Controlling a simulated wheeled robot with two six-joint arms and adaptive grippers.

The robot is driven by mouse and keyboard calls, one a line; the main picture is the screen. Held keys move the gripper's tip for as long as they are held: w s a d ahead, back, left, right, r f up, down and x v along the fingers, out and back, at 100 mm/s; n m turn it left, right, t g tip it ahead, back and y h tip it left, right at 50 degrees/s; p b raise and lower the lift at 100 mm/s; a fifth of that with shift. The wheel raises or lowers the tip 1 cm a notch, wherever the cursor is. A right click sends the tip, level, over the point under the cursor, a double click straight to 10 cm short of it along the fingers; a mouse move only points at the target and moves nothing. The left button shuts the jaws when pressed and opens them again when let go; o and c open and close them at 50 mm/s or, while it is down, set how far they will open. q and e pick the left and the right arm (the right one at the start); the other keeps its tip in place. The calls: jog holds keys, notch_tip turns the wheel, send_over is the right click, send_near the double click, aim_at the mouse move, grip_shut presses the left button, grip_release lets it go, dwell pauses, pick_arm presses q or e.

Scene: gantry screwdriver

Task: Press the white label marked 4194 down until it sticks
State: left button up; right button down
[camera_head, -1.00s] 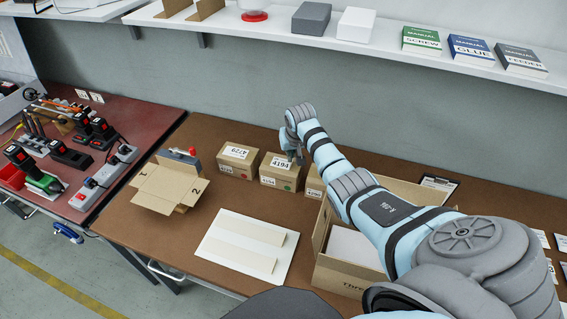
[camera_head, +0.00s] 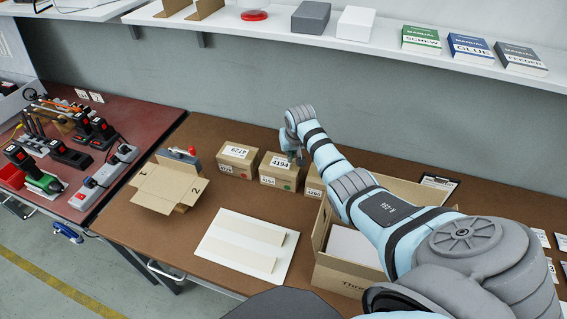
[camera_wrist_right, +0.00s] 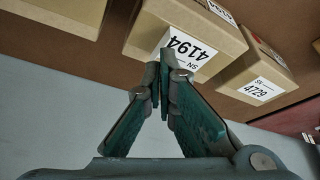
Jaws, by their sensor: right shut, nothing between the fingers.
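The white label marked 4194 (camera_head: 280,163) is on the upper part of a small brown carton (camera_head: 270,180) at the back of the brown table. In the right wrist view the label (camera_wrist_right: 188,50) lies on the carton (camera_wrist_right: 205,22) and looks flat. My right gripper (camera_head: 298,160) is at the label's right side in the head view. In the wrist view my right gripper (camera_wrist_right: 165,72) is shut and empty, its tips overlapping the label's edge. I cannot tell whether they touch it. My left gripper is not in view.
A carton labelled 4729 (camera_head: 232,166) stands left of it, and another carton (camera_head: 314,182) stands right, partly behind my arm. An open carton (camera_head: 168,186), a white board (camera_head: 222,259) and a large open box (camera_head: 345,275) lie nearer. A shelf (camera_head: 260,27) runs above.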

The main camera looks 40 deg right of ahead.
aim_at(291, 166)
jog(key=shift+f+b, duration=0.9)
jog(key=shift+f, duration=0.5)
notch_tip(291, 166, up, 7)
jog(key=p, duration=0.8)
dwell(0.3)
notch_tip(291, 166, down, 8)
jog(key=b, duration=0.8)
jog(key=shift+r+b, duration=0.2)
jog(key=shift+b, duration=0.1)
jog(key=shift+r+p, duration=0.7)
jog(key=shift+r, duration=0.15)
